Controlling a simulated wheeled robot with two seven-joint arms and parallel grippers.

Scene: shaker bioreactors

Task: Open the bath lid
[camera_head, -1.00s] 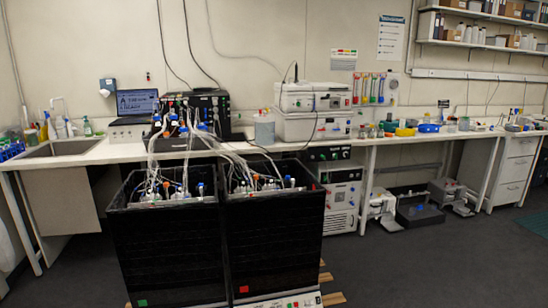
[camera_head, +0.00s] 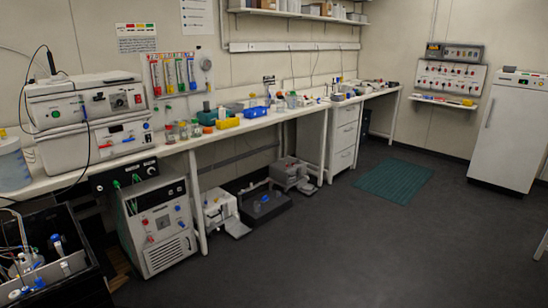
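Neither of my grippers is in view. I cannot pick out a bath or its lid with certainty. Two white box-shaped instruments stand stacked on the bench at the left, an upper unit (camera_head: 85,98) and a lower unit (camera_head: 95,143); both look closed. A dark, low, tray-like unit (camera_head: 265,205) sits on the floor under the bench, and I cannot tell what it is.
The white bench (camera_head: 180,147) runs along the wall, with coloured boxes and bottles on it. A black open-topped box (camera_head: 85,284) with tubes is at lower left. A white cabinet (camera_head: 508,130) stands at right. The grey floor (camera_head: 330,250) is clear around a green mat (camera_head: 394,181).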

